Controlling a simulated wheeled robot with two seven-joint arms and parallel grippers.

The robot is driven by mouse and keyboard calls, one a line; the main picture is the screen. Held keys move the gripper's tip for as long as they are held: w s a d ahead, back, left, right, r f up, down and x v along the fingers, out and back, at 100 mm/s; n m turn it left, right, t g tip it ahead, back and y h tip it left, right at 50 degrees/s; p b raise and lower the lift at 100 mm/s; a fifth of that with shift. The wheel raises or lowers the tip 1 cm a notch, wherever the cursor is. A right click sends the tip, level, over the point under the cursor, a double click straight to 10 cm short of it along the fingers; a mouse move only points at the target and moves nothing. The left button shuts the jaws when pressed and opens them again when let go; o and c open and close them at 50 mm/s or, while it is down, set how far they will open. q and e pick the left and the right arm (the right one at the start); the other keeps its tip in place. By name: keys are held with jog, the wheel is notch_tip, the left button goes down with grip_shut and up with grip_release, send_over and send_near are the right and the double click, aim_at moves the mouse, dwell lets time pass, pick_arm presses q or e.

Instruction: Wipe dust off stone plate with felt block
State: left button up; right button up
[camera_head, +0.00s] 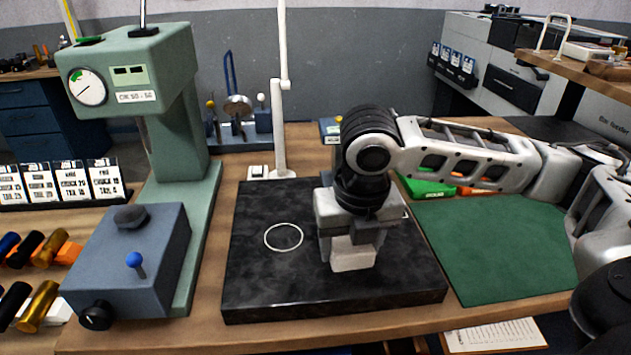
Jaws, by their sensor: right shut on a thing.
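The stone plate (290,288) is a dark, square slab lying flat on the bench. It has a white ring mark on its left half and faint pale smudges on its top. My right gripper (352,243) points down over the right half of the plate. It is shut on a pale block, the felt block (352,259), which is at the plate's surface; I cannot tell how firmly it touches. The gripper and arm hide part of the plate behind them. My left gripper is not in view.
A green gauge stand (180,130) with a grey-blue box (130,262) stands left of the plate. A white lamp post (278,130) rises behind it. A green mat (495,250) lies clear on the right. Several coloured cylinders lie at far left.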

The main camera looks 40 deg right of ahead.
jog(key=shift+r, duration=2.1)
